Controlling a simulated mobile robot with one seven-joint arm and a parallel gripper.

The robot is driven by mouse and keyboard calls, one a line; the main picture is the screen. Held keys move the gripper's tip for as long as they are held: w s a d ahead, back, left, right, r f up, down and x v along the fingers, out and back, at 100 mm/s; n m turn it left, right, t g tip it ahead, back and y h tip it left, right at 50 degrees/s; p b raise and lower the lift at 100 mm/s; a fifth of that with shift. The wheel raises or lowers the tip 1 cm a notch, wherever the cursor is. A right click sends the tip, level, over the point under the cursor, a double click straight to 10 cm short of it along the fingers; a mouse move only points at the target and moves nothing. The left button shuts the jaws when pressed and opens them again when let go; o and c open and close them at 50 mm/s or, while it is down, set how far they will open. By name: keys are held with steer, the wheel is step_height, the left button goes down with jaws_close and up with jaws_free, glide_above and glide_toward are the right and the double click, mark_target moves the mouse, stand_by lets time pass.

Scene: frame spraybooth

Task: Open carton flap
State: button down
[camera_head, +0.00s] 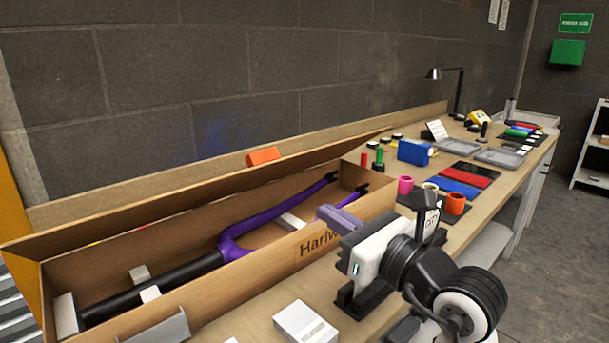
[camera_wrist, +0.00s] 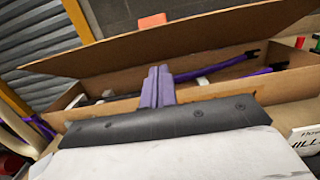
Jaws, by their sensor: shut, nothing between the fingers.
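A long open carton (camera_head: 351,220) lies on the bench with its front wall lettered "Harlw…". Its long back flap (camera_head: 300,165) stands up and leans back toward the wall; it also spans the wrist view (camera_wrist: 170,46). A purple fork (camera_head: 265,217) with a black tube (camera_head: 160,287) lies inside. My gripper (camera_head: 326,214) is shut and empty, with its purple-grey fingers at the carton's front side near the lettering. In the wrist view the fingers (camera_wrist: 156,80) point toward the carton's opening and hide part of its front edge. I cannot tell whether they touch it.
An orange block (camera_head: 263,156) shows behind the flap. A white box (camera_head: 305,323) sits in front of the carton. Pink (camera_head: 405,185) and orange cups (camera_head: 455,203), a blue box (camera_head: 414,152) and several tools stand to the right. A grey block wall is behind; floor is clear at right.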

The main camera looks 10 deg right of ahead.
steer(key=p, duration=0.2)
glide_toward(272, 164)
steer(key=w+a+f, duration=0.2)
steer(key=w+a, duration=0.1)
steer(key=w+r, duration=0.1)
steer(key=w+a+r+p, duration=0.1)
steer(key=shift+r+p, duration=0.25)
steer(key=shift+p, duration=0.05)
steer(key=shift+w+a+r, duration=0.15)
steer(key=shift+w+r, duration=0.05)
steer(key=shift+w, duration=0.1)
steer(key=shift+w+a+r+p, duration=0.1)
steer(key=shift+w+r+p, duration=0.1)
steer(key=shift+r+p, duration=0.25)
stand_by(0.4)
